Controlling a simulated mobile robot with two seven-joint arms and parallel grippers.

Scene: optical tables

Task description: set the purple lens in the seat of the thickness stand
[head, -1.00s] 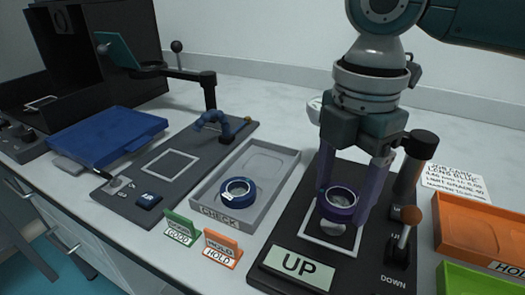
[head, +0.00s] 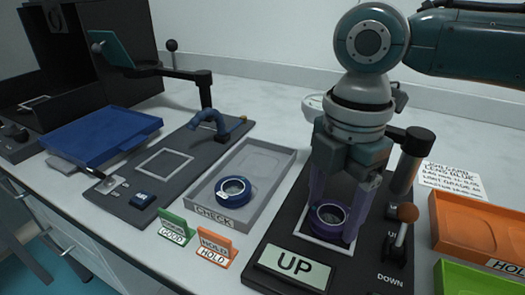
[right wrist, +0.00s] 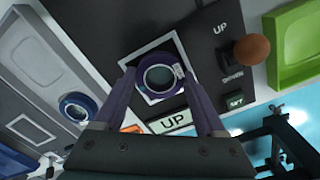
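The purple lens (head: 328,218), a ring with a clear centre, is between the two purple fingers of my right gripper (head: 332,224). The fingers press on its sides, and it also shows in the right wrist view (right wrist: 160,76). It lies flat, low over the white square outline on the dark base of the thickness stand (head: 262,245). The seat under it is hidden, so I cannot tell whether it touches. The stand has an UP display (head: 294,266) and a lever with a brown knob (head: 407,212). My left gripper is not in view.
A blue-ringed lens (head: 233,190) sits in the grey CHECK tray (head: 262,209). Green GOOD (head: 175,226) and orange HOLD (head: 215,247) signs stand in front. Orange (head: 480,215) and green (head: 465,278) trays are at right. The stand's capped post (head: 405,165) rises close beside my gripper.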

